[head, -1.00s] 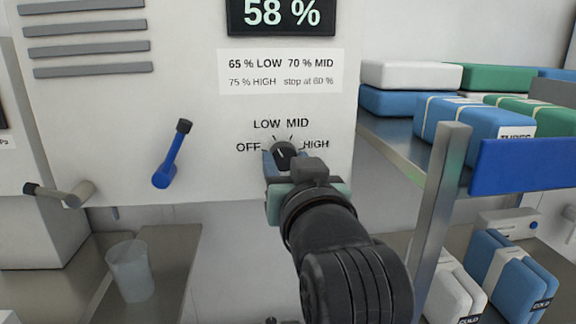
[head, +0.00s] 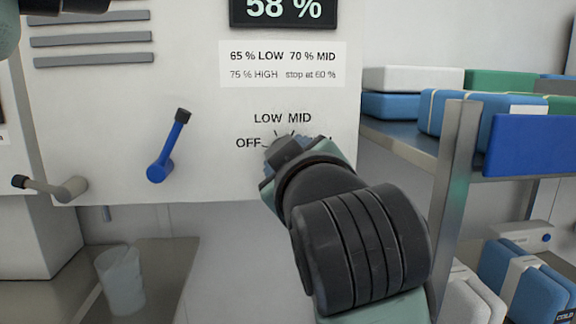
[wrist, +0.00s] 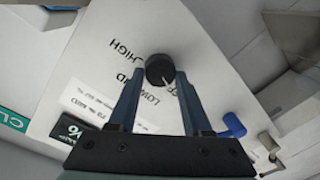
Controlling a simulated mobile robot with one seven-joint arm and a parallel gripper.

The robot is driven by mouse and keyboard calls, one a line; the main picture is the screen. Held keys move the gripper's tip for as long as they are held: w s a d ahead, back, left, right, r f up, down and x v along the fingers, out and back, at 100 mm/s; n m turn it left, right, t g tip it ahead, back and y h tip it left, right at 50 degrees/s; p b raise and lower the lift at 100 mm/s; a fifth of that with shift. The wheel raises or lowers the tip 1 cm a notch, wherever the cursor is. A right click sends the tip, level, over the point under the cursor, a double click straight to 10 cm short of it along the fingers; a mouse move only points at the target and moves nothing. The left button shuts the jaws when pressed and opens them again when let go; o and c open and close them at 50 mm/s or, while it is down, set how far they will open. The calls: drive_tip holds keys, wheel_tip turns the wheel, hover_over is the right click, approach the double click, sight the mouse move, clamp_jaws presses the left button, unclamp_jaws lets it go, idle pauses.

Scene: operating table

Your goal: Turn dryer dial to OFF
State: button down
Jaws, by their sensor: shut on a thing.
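The dryer dial (wrist: 160,70) is a round black knob with a white pointer line on the white panel (wrist: 215,95). In the wrist view the pointer slants to the lower right, toward the partly hidden OFF label. My gripper (wrist: 159,73) has one finger on each side of the dial and is shut on it. In the head view my gripper (head: 284,153) covers the dial and the HIGH label. The OFF label (head: 248,143) and the LOW and MID labels (head: 282,118) show around it. The display (head: 283,10) above reads 58 %.
A blue lever (head: 168,150) and a grey lever (head: 50,188) stick out left of the dial. A metal shelf (head: 410,155) with wrapped packs stands close to the right of my arm. A clear cup (head: 121,278) stands on a lower surface at the left.

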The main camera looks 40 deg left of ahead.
drive_tip(key=shift+n, duration=0.4)
drive_tip(key=shift+c, duration=1.7)
unclamp_jaws()
drive_tip(key=v, duration=1.3)
drive_tip(key=shift+r, duration=0.15)
